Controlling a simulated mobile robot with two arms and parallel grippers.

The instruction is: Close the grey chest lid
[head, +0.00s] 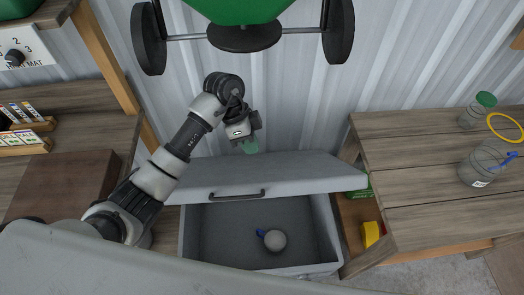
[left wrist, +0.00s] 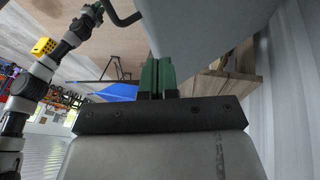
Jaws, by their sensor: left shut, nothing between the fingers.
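The grey chest (head: 328,222) stands on the floor in the middle of the head view. Its lid (head: 305,172) is partly open and tilted, with a dark bar handle (head: 237,194) along its near edge. The chest's inside shows below that edge. My left gripper (head: 251,147) is shut and empty, at the lid's far side. In the left wrist view its green fingers (left wrist: 158,77) are together beside the grey lid (left wrist: 205,30); I cannot tell whether they touch. The handle (left wrist: 122,14) also shows there. My right gripper is not in view.
A wooden bench (head: 420,185) with jars stands close on the right. A wooden workbench (head: 85,145) is at left. A green wheeled spreader (head: 243,12) hangs above, before a corrugated wall.

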